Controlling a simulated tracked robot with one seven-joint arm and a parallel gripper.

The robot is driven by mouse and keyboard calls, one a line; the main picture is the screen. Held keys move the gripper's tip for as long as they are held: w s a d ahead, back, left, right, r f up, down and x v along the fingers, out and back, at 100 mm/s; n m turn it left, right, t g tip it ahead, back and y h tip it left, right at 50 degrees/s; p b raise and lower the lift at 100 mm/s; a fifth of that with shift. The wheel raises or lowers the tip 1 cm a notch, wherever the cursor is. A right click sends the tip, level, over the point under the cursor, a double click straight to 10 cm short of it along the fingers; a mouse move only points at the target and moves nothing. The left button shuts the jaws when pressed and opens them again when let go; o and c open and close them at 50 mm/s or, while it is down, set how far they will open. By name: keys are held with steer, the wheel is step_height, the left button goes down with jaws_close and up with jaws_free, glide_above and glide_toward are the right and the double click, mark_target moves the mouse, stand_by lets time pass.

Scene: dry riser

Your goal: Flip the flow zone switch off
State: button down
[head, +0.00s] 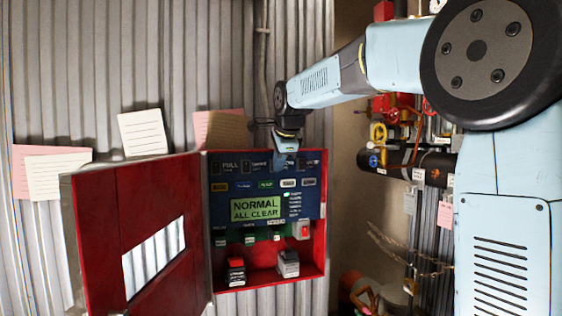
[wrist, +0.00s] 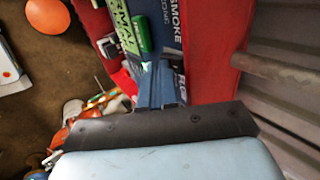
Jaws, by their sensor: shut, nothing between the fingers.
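The red alarm cabinet (head: 320,240) stands open on the corrugated wall, with a dark blue panel (head: 226,211) inside. A green display on it reads NORMAL ALL CLEAR. A row of small labelled dark switches runs along the panel's top. My gripper (head: 284,162) is shut and empty, pointing down in front of the upper right part of this row. In the wrist view my gripper (wrist: 158,72) lies beside a partly covered label (wrist: 180,82) that seems to begin with FLO; a SMOKE ZONE label is near it. The flow switch itself is hidden or too small to make out; contact cannot be told.
The open red cabinet door (head: 110,215) swings out at the left. Small boxes (head: 288,263) sit on the cabinet's bottom. Paper notes (head: 142,132) hang on the wall.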

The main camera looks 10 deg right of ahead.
stand_by(0.3)
steer(key=shift+w, duration=0.1)
stand_by(0.4)
steer(key=shift+r, duration=0.85)
steer(key=shift+r, duration=0.1)
